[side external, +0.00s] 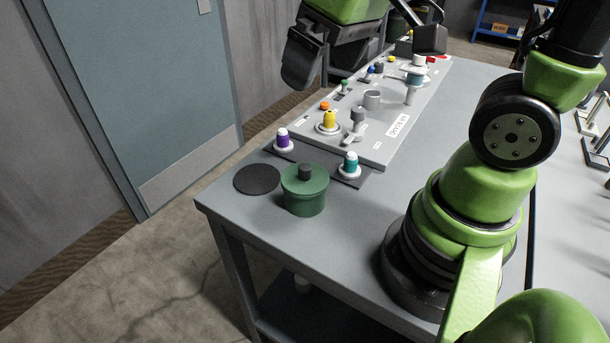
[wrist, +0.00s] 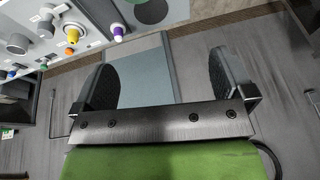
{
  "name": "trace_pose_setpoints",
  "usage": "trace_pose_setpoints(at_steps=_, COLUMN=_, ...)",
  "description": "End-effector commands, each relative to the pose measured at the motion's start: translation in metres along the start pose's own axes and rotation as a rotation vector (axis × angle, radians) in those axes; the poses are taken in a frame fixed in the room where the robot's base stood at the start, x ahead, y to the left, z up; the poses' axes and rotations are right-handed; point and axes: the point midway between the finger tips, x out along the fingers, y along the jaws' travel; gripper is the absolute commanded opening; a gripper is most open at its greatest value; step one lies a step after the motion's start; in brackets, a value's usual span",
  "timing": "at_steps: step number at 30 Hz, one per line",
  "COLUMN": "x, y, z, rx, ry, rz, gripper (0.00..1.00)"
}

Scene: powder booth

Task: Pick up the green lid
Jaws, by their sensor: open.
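The green lid (side external: 304,174) with a dark knob (side external: 305,171) sits on a round green pot (side external: 305,203) near the table's front left corner, in the side view. In the wrist view only a sliver of green shows at the top edge, and I cannot tell lid from pot there. My gripper (wrist: 162,60) is open and empty, with its two dark padded fingers wide apart. In the side view it is high above the far part of the panel, behind and above the lid, well apart from it.
A flat dark disc (side external: 257,179) lies left of the pot. Behind it, a purple-topped peg (side external: 283,139) and a teal-topped peg (side external: 350,163) stand on a dark strip. A grey panel (side external: 420,110) with several knobs and pegs extends back. The table front (side external: 340,258) is clear.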

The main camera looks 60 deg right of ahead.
Motion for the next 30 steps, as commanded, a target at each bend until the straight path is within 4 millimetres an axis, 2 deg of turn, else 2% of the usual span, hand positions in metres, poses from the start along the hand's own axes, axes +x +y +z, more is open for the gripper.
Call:
trace_pose_setpoints(at_steps=1, x=0.017, y=0.004, z=-0.005, rx=-0.042, ry=-0.059, rz=0.016, gripper=1.00)
trace_pose_setpoints(at_steps=6, x=0.067, y=0.018, z=-0.015, rx=-0.199, ry=-0.209, rz=0.043, gripper=1.00)
trace_pose_setpoints(at_steps=10, x=0.096, y=0.026, z=-0.015, rx=-0.285, ry=-0.290, rz=0.045, gripper=1.00)
trace_pose_setpoints(at_steps=24, x=0.153, y=0.034, z=0.002, rx=-0.342, ry=-0.343, rz=0.040, gripper=1.00)
trace_pose_setpoints(at_steps=30, x=0.168, y=0.035, z=0.008, rx=-0.340, ry=-0.344, rz=0.040, gripper=1.00)
